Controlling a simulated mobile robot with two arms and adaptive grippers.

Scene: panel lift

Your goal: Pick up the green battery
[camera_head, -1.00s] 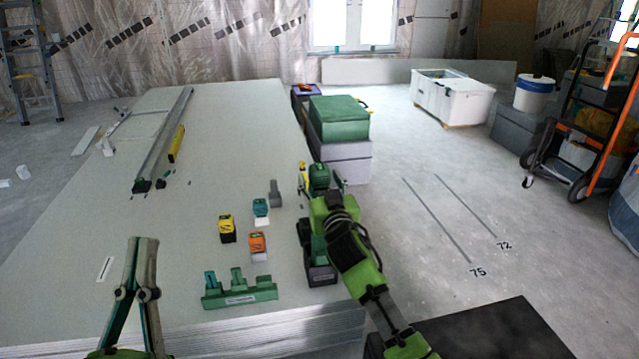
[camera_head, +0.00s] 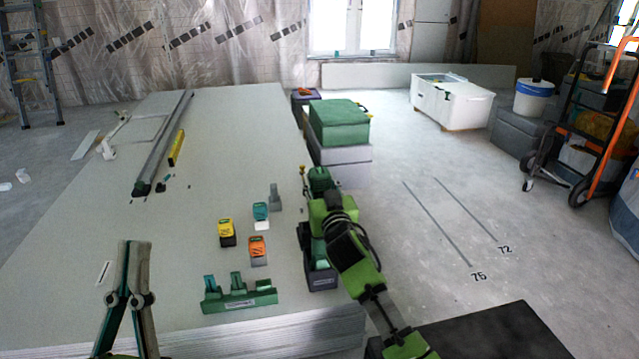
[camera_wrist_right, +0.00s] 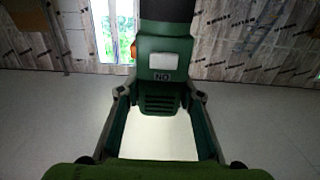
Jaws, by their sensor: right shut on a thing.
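My right gripper (camera_wrist_right: 161,112) is shut on a green tool with a black upper part, a white label and a ribbed lower face. This tool (camera_head: 319,178) also shows at the end of my right arm, over the panel stack's right edge, partly hidden by the arm. A teal-green battery (camera_head: 261,210) with a pale base stands on the panel stack, left of my right gripper and apart from it. I cannot tell whether a battery is fitted to the held tool.
A yellow-black battery (camera_head: 226,232), an orange one (camera_head: 258,249) and a grey piece (camera_head: 275,196) stand on the panel stack (camera_head: 70,265). A green rack (camera_head: 240,299) lies in front. A dark crate (camera_head: 321,280) is below my right arm. Green and grey cases (camera_head: 340,120) stand behind.

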